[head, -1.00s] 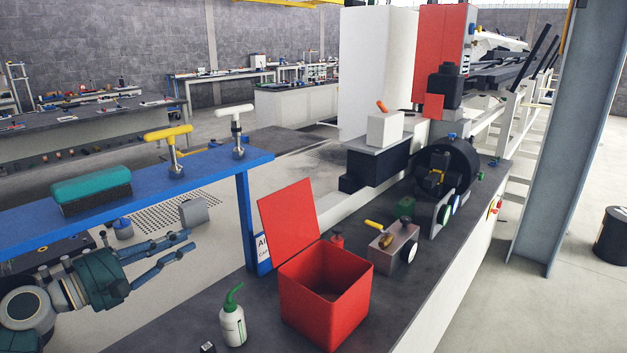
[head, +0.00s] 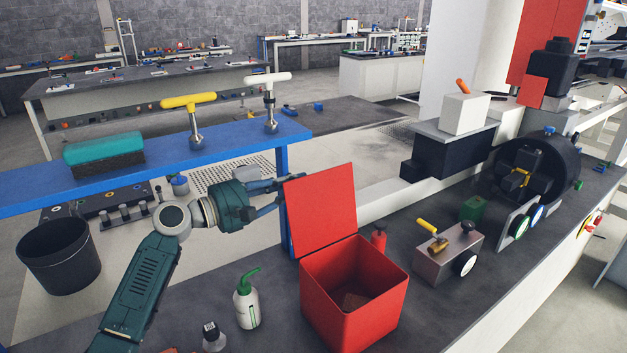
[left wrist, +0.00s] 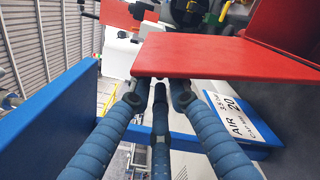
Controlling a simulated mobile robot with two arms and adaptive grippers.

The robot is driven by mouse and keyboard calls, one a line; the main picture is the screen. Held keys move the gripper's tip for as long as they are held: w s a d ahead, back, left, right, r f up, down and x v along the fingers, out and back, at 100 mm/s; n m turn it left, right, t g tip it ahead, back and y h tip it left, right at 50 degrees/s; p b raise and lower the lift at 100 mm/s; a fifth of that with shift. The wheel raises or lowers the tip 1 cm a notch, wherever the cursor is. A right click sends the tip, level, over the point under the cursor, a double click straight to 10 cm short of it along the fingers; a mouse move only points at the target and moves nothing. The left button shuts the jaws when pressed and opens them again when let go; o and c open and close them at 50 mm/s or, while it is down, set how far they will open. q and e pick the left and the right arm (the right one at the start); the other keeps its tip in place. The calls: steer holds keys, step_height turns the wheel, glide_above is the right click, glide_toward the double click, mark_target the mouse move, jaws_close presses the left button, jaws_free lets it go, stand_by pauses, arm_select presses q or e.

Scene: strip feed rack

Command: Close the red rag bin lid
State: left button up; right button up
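The red rag bin (head: 350,310) stands on the dark bench with its top open, and something brownish lies inside. Its red lid (head: 320,210) stands up, leaning back at the bin's left rear side. My left gripper (head: 281,194) is at the left, rear side of the lid, its fingers apart and empty, with the tips partly hidden by the lid. In the left wrist view the lid (left wrist: 220,58) crosses just beyond the fingertips (left wrist: 158,88); I cannot tell whether they touch it. My right gripper is not in view.
A blue shelf (head: 225,142) with T-handled tools runs behind my left arm. A green-capped bottle (head: 247,303) stands left of the bin. A small red bottle (head: 379,238) and a grey block with a yellow handle (head: 447,254) stand to its right.

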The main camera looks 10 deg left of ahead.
mark_target(313, 179)
arm_select(q)
steer(key=x, duration=0.5)
steer(key=shift+b, duration=0.35)
jaws_close()
